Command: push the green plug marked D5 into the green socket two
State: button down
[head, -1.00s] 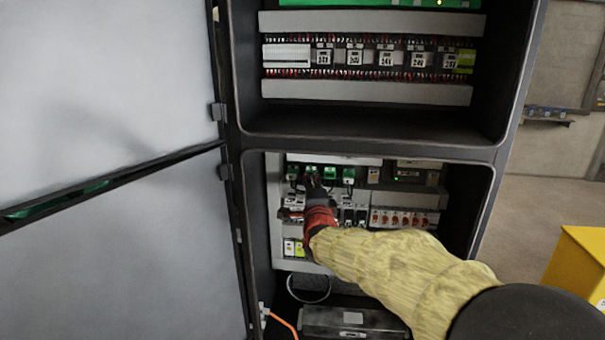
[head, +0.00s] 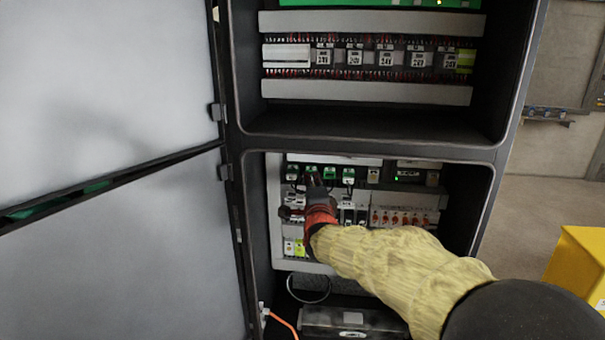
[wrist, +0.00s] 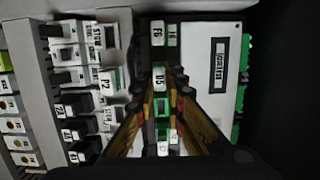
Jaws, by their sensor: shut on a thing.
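My gripper (head: 314,182) reaches into the lower cabinet bay, at the row of green connectors (head: 348,175). In the wrist view my gripper (wrist: 161,98) has its two fingers on either side of a green plug (wrist: 161,104), shut on it. A white label reading D5 (wrist: 158,78) shows just beyond the plug. The fingers and the plug's own body hide the socket behind, so I cannot tell how deep the plug sits. In the head view my gripper covers the plug and part of the row.
A white module (wrist: 212,80) stands right of the fingers in the wrist view, and dark breakers (wrist: 75,130) stand left. In the head view, red-marked switches (head: 405,218) lie right of my arm. The open cabinet door (head: 110,240) is at the left.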

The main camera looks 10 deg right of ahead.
jog(key=shift+w+d, duration=0.2)
jog(key=shift+w, duration=0.4)
dwell(1.3)
jog(key=c, duration=1.8)
grip_release()
jog(key=shift+o, duration=0.2)
